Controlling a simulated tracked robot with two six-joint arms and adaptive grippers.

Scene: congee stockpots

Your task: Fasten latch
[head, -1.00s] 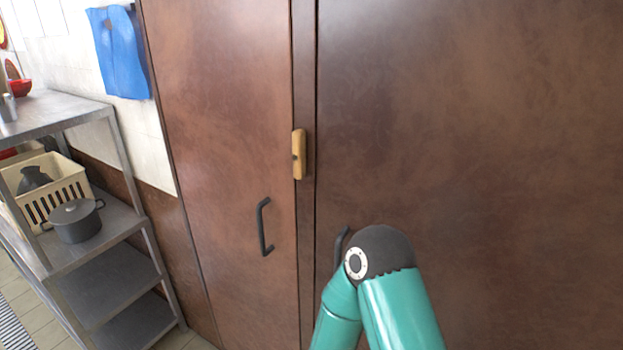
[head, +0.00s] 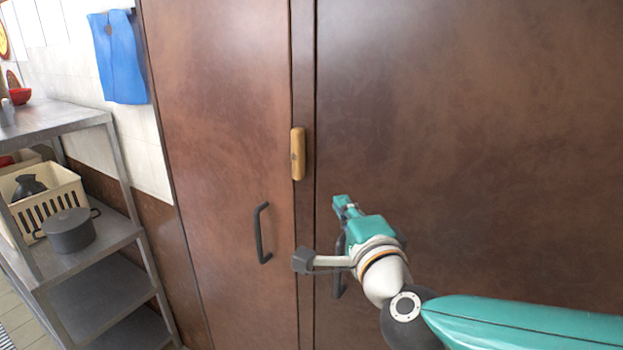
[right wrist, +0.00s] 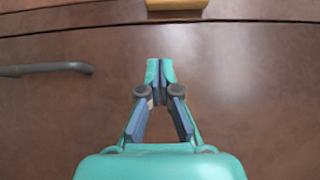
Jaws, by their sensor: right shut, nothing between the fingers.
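The latch (head: 298,154) is a small yellow-brown block standing upright on the strip between two brown cabinet doors. It also shows at the top edge of the right wrist view (right wrist: 177,4), partly cut off. My right gripper (head: 340,203) is below and to the right of the latch, in front of the right door (head: 470,130), apart from the latch. Its fingers are closed together and empty, as the right wrist view (right wrist: 160,72) shows. My left gripper is not in view.
The left door (head: 225,130) has a dark handle (head: 260,232). The right door's handle (head: 338,270) is partly hidden behind my right arm. A metal shelf (head: 120,235) at left holds a grey pot (head: 70,231) and a cream crate (head: 62,200). A blue cloth (head: 118,57) hangs on the wall.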

